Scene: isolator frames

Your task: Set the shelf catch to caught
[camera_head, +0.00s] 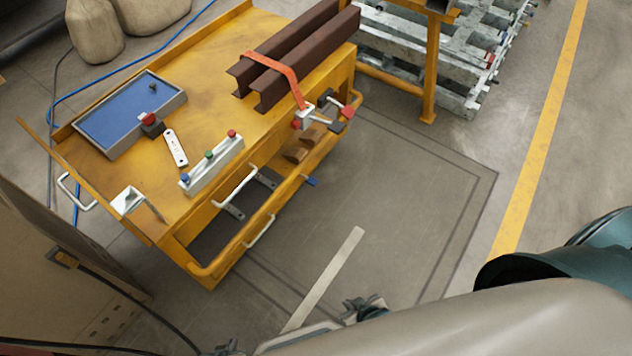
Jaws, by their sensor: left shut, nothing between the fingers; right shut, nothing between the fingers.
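The yellow cart (215,120) stands at the upper left, with a lower shelf (232,258) under its top. I cannot tell for sure which fitting is the shelf catch. A small blue tab (311,181) sticks out at the lower shelf's front edge. Dark grey plates (232,211) show below the top's front edge, beside a pale handle (236,187). A second pale handle (259,231) is lower down. My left gripper (222,349) is at the bottom edge, mostly cut off. My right gripper (365,308) is low in the middle, shut and empty. Both are apart from the cart.
On the cart top lie brown steel beams (300,50) under an orange strap (275,66), a blue-lined tray (125,108) and a block with coloured buttons (212,165). A metal clamp with red ends (305,118) sits at the right edge. Floor in front is clear.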

